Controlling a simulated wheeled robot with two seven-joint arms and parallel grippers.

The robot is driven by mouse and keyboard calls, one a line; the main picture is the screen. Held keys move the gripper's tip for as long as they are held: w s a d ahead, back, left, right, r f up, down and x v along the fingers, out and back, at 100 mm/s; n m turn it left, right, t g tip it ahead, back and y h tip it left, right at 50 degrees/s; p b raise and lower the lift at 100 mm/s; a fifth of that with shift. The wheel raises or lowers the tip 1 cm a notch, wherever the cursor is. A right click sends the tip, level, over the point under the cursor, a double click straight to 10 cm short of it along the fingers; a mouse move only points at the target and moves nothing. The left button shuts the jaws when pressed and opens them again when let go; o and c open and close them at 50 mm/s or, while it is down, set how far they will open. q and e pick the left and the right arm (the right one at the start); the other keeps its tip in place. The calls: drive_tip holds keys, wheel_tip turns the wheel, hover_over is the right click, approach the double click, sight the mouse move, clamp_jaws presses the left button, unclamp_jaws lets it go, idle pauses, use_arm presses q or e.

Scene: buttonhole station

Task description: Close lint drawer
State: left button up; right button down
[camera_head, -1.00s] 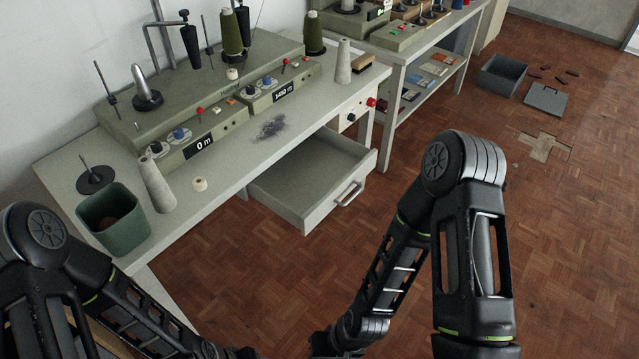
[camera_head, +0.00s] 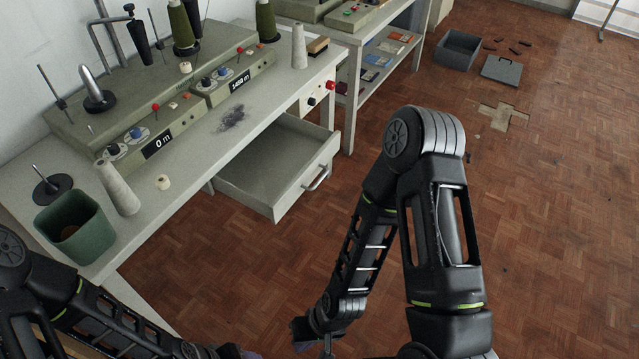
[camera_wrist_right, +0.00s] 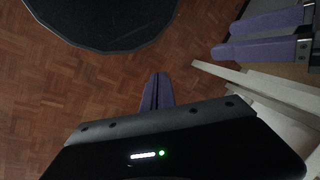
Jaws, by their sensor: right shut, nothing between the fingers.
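The lint drawer (camera_head: 300,183) is a pale grey drawer pulled out from under the sewing table, with a bar handle (camera_head: 317,178) on its front. Its inside looks empty. My right gripper (camera_head: 303,332) is low at the bottom of the head view, in front of and below the drawer, apart from it. In the right wrist view its purple fingers (camera_wrist_right: 157,90) are shut with nothing between them. My left gripper shows there at upper right, its two purple fingers (camera_wrist_right: 255,38) a little apart. In the head view it is mostly cut off by the bottom edge.
The table (camera_head: 190,198) holds a green bin (camera_head: 75,235), thread cones, a machine with dials and a dark lint patch (camera_head: 232,119). A shelf unit (camera_head: 372,45) stands behind. A grey box (camera_head: 459,50) and its lid lie on the parquet. Floor before the drawer is clear.

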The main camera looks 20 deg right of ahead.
drive_tip(key=w+d+f+m+t+h+b, duration=0.2)
drive_tip(key=w+d+f+m+b, duration=0.15)
drive_tip(key=w+d+b, duration=0.55)
drive_tip(key=w+d+f+m+t+h+b, duration=0.15)
drive_tip(key=w+d+m+b, duration=0.4)
drive_tip(key=w+d, duration=0.55)
drive_tip(key=w+d+r+m+t+b, duration=0.2)
drive_tip(key=w+d+r+m+b, duration=0.35)
drive_tip(key=d+m, duration=0.2)
wheel_tip(320, 180, up, 13)
drive_tip(key=w+a+m+t+y, duration=0.1)
drive_tip(key=m+y, duration=0.4)
drive_tip(key=m, duration=0.5)
drive_tip(key=shift+a+f+t, duration=0.15)
drive_tip(key=shift+a+t, duration=0.05)
drive_tip(key=shift+t, duration=0.25)
drive_tip(key=shift+f+y, duration=0.1)
drive_tip(key=shift+y, duration=0.15)
